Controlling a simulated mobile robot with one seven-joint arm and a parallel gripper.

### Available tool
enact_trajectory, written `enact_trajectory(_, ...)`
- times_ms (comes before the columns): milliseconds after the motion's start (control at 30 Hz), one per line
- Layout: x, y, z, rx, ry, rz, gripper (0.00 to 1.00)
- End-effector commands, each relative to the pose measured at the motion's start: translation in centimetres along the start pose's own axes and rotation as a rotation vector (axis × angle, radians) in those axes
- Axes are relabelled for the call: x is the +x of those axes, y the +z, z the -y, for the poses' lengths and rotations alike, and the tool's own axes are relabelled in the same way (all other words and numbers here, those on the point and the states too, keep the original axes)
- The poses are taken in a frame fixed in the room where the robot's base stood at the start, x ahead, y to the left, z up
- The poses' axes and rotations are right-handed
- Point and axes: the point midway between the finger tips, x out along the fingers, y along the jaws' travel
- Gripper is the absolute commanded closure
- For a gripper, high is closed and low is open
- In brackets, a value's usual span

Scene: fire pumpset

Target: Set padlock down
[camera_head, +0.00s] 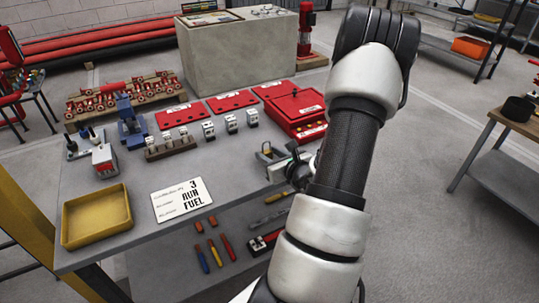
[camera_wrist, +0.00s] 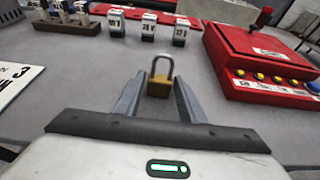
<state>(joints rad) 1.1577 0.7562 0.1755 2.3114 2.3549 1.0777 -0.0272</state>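A brass padlock (camera_wrist: 160,88) with a grey shackle is upright between the fingertips of my gripper (camera_wrist: 160,93) in the wrist view. The fingers lie against both sides of its body, with no clear gap. In the head view my gripper (camera_head: 270,157) is low over the right part of the grey table (camera_head: 235,165), in front of the red box. The padlock is too small there to make out clearly. Whether its underside touches the table cannot be told.
A red box (camera_head: 297,114) with yellow buttons stands just beyond my gripper. Small numbered blocks (camera_head: 231,123) stand to its left. A yellow tray (camera_head: 97,216) and a white sign (camera_head: 182,199) are at the front left. Bare tabletop lies between the sign and my gripper.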

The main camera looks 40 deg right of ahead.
Motion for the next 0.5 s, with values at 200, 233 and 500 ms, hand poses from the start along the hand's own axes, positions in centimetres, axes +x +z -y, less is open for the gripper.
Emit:
enact_trajectory(200,0.0,0.1,0.0,0.0,0.0,0.0,0.51)
enact_trajectory(233,0.0,0.1,0.0,0.0,0.0,0.0,0.51)
enact_trajectory(500,-1.0,0.5,0.1,0.0,-0.003,-0.001,0.51)
